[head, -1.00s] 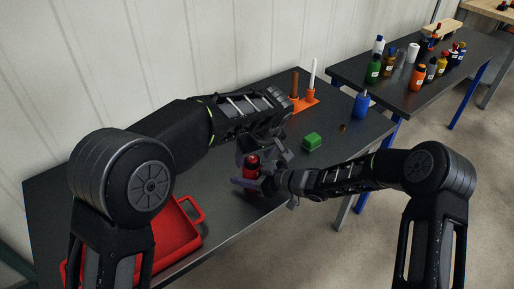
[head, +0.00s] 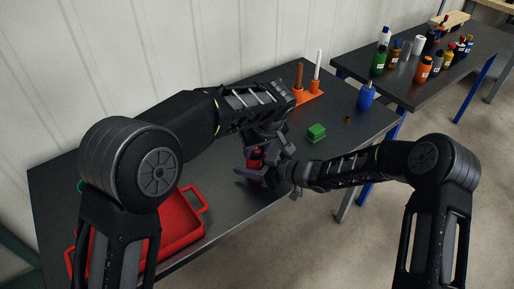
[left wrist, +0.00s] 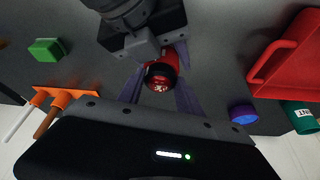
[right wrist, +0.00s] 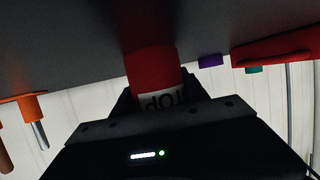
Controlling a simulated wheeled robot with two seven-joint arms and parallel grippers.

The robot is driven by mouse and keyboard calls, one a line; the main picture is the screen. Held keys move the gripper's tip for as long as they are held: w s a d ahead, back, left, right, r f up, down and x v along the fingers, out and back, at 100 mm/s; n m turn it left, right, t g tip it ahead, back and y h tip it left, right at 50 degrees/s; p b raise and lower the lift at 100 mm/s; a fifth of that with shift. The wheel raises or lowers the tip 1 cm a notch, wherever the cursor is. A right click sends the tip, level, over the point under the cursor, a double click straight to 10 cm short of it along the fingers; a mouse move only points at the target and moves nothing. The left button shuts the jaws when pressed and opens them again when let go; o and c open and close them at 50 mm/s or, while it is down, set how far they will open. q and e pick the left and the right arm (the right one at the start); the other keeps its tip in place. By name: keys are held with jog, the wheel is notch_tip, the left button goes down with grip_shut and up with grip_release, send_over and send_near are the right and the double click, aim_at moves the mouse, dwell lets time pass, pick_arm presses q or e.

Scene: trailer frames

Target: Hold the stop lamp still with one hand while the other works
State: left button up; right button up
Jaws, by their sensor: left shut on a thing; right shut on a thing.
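The stop lamp (head: 255,161) is a red cylinder near the front of the dark table. In the right wrist view its red body (right wrist: 152,68) carries a white label with upside-down STOP lettering. In the left wrist view I look down on its dark end (left wrist: 160,76). My left gripper (head: 260,151) comes from above and is shut on the lamp, its fingers on either side. My right gripper (head: 255,176) comes from the right, lower down, and is shut on the lamp too. The grippers hide much of it, and I cannot tell whether its base touches the table.
A red tray (head: 202,197) lies at the left front. A green block (head: 316,132), a blue bottle (head: 366,97) and an orange stand (head: 310,99) with two rods are farther back. A purple round thing (left wrist: 243,113) lies near the tray. A second table holds several bottles.

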pick_arm(q)
jog(key=c, duration=0.4)
jog(key=m+h, duration=0.1)
jog(key=m, duration=0.3)
jog(key=shift+m+h, duration=0.3)
jog(key=shift+h, duration=0.1)
jog(key=m+h, duration=0.1)
jog(key=m, duration=0.2)
jog(key=m+h, duration=0.1)
jog(key=m, duration=0.2)
jog(key=shift+s+d+g, duration=0.15)
jog(key=shift+g, duration=0.15)
jog(key=o, duration=1.2)
jog(key=shift+s+d+m, duration=0.1)
jog(key=shift+d+m, duration=0.05)
jog(key=shift+m, duration=0.15)
pick_arm(e)
jog(key=shift+a, duration=0.1)
pick_arm(q)
jog(key=shift+o, duration=0.9)
jog(key=shift+s+r, duration=0.1)
jog(key=shift+r, duration=0.25)
jog(key=a+v, duration=0.1)
jog(key=v, duration=1)
jog(key=shift+a, duration=0.25)
